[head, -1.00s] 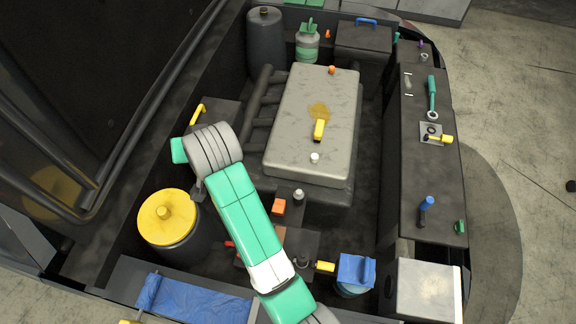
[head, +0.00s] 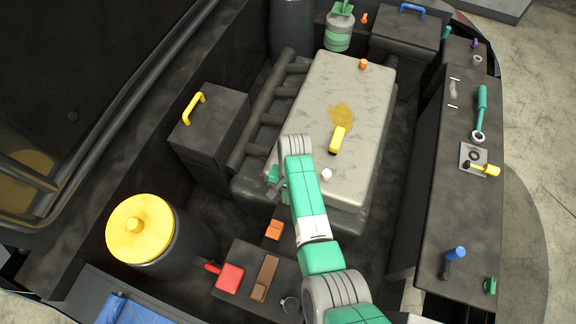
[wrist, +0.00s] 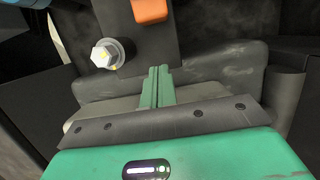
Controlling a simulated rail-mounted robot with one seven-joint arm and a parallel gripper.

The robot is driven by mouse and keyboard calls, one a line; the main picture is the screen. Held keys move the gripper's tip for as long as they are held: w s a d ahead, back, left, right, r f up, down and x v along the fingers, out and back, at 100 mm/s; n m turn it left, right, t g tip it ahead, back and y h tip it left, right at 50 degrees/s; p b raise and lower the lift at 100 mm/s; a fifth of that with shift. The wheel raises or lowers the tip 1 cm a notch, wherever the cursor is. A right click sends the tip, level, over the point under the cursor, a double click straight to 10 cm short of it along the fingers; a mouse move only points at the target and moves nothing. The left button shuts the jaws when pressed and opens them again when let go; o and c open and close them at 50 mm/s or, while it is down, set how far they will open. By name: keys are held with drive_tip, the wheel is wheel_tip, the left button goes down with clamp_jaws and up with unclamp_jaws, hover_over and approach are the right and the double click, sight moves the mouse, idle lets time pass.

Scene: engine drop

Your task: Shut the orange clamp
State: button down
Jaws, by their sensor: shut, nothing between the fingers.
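An orange block (head: 274,229), which looks like the orange clamp, sits on a dark mount low in front of the grey engine cover, left of my arm. An orange block (wrist: 150,10) also shows at the top edge of the wrist view, cut off by the frame. I cannot tell from these frames how far the clamp is open. My gripper (wrist: 158,72) has its green fingers together, empty, pointing toward the dark plate below the orange block and apart from the block. In the head view the fingertips are hard to make out beside my arm.
A silver bolt head (wrist: 106,53) stands left of the fingers in the wrist view. A red clamp (head: 229,277) and a brown bar (head: 265,277) lie nearer the front. A yellow-capped tank (head: 140,230) stands left.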

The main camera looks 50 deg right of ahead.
sight(275, 230)
drive_tip(key=x, duration=0.3)
drive_tip(key=shift+a+f, duration=0.15)
drive_tip(key=shift+a, duration=0.05)
drive_tip(key=a, duration=0.2)
drive_tip(key=shift+s+a+p, duration=0.25)
drive_tip(key=shift+s+p, duration=0.05)
drive_tip(key=shift+s, duration=0.1)
drive_tip(key=shift+s+a, duration=0.1)
drive_tip(key=shift+a, duration=0.3)
